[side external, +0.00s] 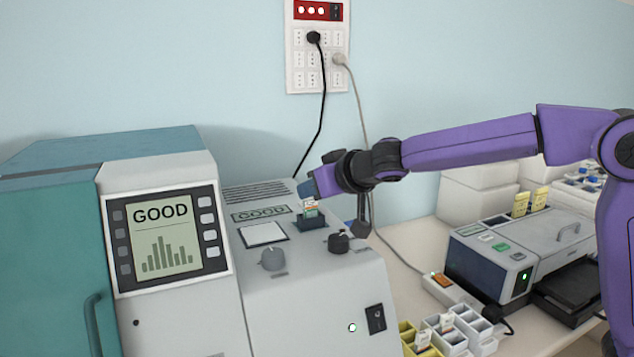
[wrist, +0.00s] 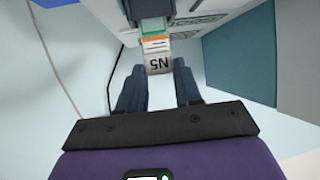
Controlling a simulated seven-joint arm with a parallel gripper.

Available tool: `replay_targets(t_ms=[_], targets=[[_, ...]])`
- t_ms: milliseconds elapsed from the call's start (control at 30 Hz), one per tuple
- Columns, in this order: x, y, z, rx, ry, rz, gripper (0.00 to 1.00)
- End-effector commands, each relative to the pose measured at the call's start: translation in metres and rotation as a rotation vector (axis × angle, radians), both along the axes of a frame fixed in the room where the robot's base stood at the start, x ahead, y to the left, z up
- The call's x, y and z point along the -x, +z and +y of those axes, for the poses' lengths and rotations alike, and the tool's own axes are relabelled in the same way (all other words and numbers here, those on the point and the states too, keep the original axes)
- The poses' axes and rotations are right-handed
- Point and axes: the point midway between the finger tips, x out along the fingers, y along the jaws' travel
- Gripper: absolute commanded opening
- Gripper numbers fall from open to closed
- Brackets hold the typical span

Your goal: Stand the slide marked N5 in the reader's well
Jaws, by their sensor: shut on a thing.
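The slide marked N5 (wrist: 158,62) shows its white label end between the fingers of my gripper (wrist: 159,76) in the wrist view. My gripper is shut on it. In the side view my gripper (side external: 308,190) is over the reader's top, and the slide (side external: 311,208) stands upright with its lower end in the dark well (side external: 313,223). The well's depth and the slide's bottom edge are hidden. The reader (side external: 300,290) is a grey machine; its screen (side external: 161,238) reads GOOD above a bar graph.
Knobs (side external: 272,259) and a white pad (side external: 263,234) sit beside the well. Yellow and white racks (side external: 443,335) with slides stand at the lower right, below a grey printer-like device (side external: 520,250). Cords (side external: 322,110) hang from a wall socket panel behind my gripper.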

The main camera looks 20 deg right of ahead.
Motion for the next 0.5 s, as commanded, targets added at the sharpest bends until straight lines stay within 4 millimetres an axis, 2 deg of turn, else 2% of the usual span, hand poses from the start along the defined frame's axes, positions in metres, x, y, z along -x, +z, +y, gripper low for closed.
replay_targets(t_ms=[367, 400, 500], targets=[[0.0000, -0.0019, 0.0001, 0.000, 0.000, 0.000, 0.00], [0.0000, -0.0019, 0.0001, 0.000, 0.000, 0.000, 0.37], [0.0000, -0.0019, 0.0001, 0.000, 0.000, 0.000, 0.64]])
